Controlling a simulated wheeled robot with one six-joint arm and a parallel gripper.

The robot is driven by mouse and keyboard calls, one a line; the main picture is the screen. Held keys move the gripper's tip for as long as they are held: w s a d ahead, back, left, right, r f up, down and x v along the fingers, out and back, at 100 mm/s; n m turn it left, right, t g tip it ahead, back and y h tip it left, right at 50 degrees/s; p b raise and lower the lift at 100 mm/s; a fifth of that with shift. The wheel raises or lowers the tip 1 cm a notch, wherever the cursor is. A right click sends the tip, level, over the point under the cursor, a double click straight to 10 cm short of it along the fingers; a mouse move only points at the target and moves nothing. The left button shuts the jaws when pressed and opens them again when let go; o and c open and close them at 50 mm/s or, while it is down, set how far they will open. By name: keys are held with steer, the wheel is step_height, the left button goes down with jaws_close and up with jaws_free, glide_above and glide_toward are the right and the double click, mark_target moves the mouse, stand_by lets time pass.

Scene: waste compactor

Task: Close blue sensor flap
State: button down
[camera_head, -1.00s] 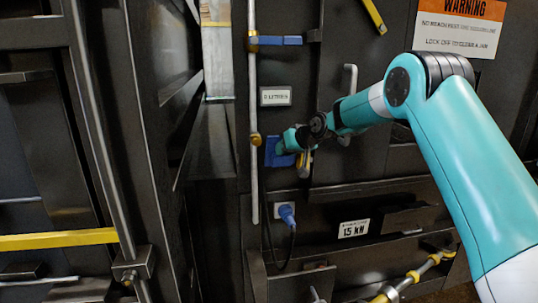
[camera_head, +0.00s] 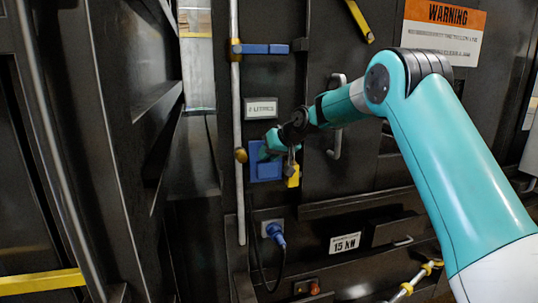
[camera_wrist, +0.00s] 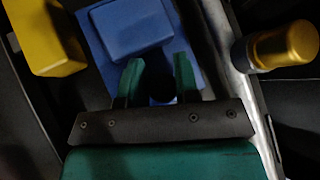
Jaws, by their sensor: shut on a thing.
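The blue sensor flap (camera_head: 264,172) is on the dark machine front, left of centre in the head view, just right of a vertical pipe. In the wrist view it shows as a blue plate (camera_wrist: 94,36) with a raised blue block (camera_wrist: 130,28) on it. My gripper (camera_head: 268,151) is at the upper part of the blue piece and hides some of it. In the wrist view my gripper (camera_wrist: 158,78) has its two green fingers around a dark blue rounded part (camera_wrist: 163,90) of the flap. I cannot tell how far the flap stands open.
A yellow block (camera_head: 293,176) sits close right of the flap. A vertical pipe (camera_head: 237,100) with a brass fitting (camera_head: 240,155) runs close left. A grey handle (camera_head: 338,140) stands right of the gripper. A blue plug (camera_head: 275,233) with a cable is below.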

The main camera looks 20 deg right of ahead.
steer(key=shift+w+r, duration=0.3)
steer(key=shift+r, duration=0.5)
steer(key=c, duration=0.9)
jaws_free()
steer(key=shift+d, duration=0.2)
steer(key=shift+s+d+r+b, duration=0.15)
steer(key=shift+s+r+b, duration=0.05)
steer(key=shift+b, duration=0.1)
steer(key=s+b+v, duration=0.1)
steer(key=b+v, duration=0.4)
steer(key=v, duration=1.1)
steer(key=shift+a+f, duration=0.3)
